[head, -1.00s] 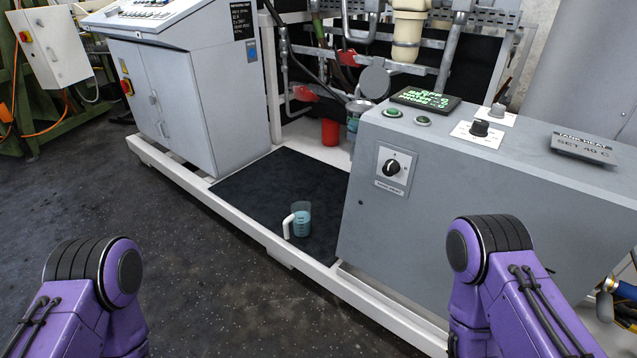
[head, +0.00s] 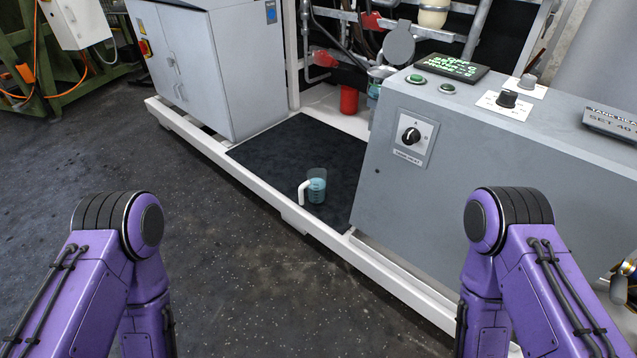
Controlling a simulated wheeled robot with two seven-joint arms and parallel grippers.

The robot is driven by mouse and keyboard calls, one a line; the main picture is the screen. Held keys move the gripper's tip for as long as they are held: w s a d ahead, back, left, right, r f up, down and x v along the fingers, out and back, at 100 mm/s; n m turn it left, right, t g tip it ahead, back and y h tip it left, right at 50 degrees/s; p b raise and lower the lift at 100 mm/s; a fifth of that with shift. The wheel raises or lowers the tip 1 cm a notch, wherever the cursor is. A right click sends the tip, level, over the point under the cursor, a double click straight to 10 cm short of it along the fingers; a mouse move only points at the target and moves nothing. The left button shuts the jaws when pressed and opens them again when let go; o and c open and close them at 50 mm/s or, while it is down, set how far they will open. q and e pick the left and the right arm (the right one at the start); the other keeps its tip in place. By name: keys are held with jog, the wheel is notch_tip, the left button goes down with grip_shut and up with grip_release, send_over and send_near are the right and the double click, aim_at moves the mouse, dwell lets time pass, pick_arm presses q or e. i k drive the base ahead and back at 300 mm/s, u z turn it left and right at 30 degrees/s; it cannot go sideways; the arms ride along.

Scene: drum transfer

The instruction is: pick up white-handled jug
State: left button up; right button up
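The white-handled jug (head: 317,187) stands upright on a black mat (head: 290,150) on the low platform, near its front rail. It is see-through with blue-tinted contents or body, and its white handle (head: 303,191) points left, toward the rail. My two purple arms come in at the lower left and lower right. Both bend downward, and neither gripper shows in the head view. Nothing of mine touches the jug.
A white frame rail (head: 255,190) edges the platform in front of the jug. A grey cabinet (head: 205,75) stands behind left, and a grey control box (head: 480,180) close on the right. A red container (head: 349,99) stands behind. The dark floor (head: 270,290) in front is clear.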

aim_at(316, 184)
jog(key=z, duration=0.1)
jog(key=k, duration=0.35)
jog(key=z, duration=0.6)
jog(key=i, duration=1)
